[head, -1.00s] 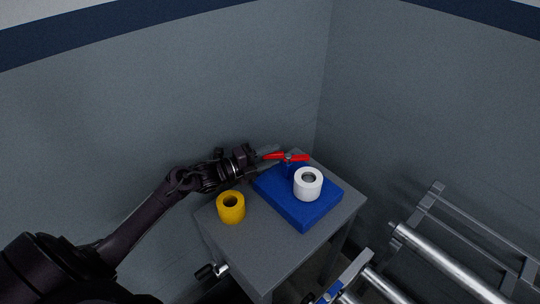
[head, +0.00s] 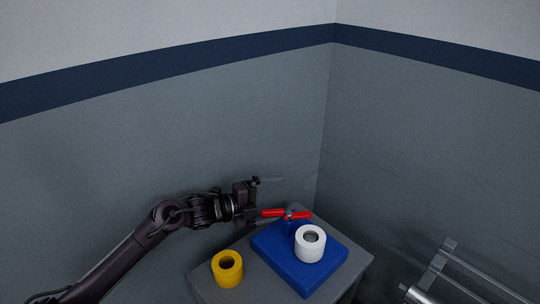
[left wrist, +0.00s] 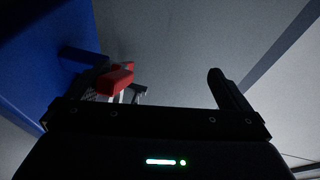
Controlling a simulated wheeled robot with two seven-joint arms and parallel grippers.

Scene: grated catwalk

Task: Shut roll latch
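The latch has two red handle pieces (head: 273,213) at the back left of a blue block (head: 299,270). In the left wrist view the red handle (left wrist: 115,82) is at the left, close to the dark finger on that side. A white roll (head: 310,243) stands on the blue block, in front of the latch. My left gripper (head: 268,196) is open beside the handle, one finger raised above it and the other near its left end. The left wrist view also shows my gripper (left wrist: 165,75) wide apart, nothing clamped. My right gripper is not in view. Whether the latch is shut I cannot tell.
A yellow roll (head: 227,269) stands on the grey table (head: 262,287), left of the blue block. Grey walls (head: 240,110) meet in a corner close behind. Metal rails (head: 440,270) are at the lower right.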

